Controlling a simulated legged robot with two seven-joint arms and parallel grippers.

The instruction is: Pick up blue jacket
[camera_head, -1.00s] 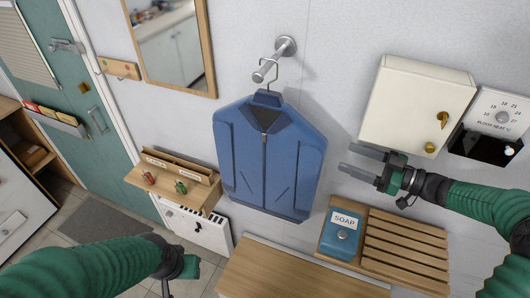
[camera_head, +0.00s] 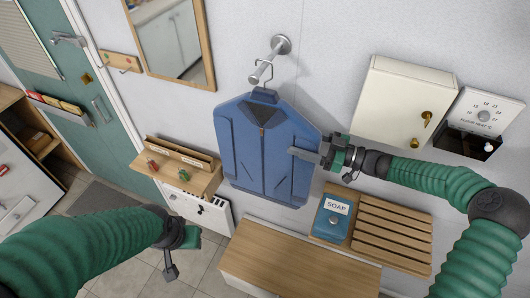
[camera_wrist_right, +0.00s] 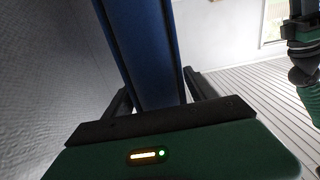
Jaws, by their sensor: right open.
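The blue jacket (camera_head: 262,165) hangs upright on a hanger (camera_head: 262,75) from a wall peg (camera_head: 268,58). My right gripper (camera_head: 310,150) is at the jacket's right edge, around chest height. It is open, with one finger lying in front of the jacket and the other partly hidden. In the right wrist view the jacket (camera_wrist_right: 147,45) runs edge-on between the two open fingers. I cannot tell whether they touch it. My left gripper (camera_head: 175,258) is low at the left, away from the jacket; its jaws are too unclear to read.
A white cabinet (camera_head: 400,100) is on the wall above my right forearm. A blue soap box (camera_head: 331,219) and slatted rack (camera_head: 395,230) are below it. A wooden bench (camera_head: 290,262) stands below the jacket, and a small shelf (camera_head: 180,175) is to its left.

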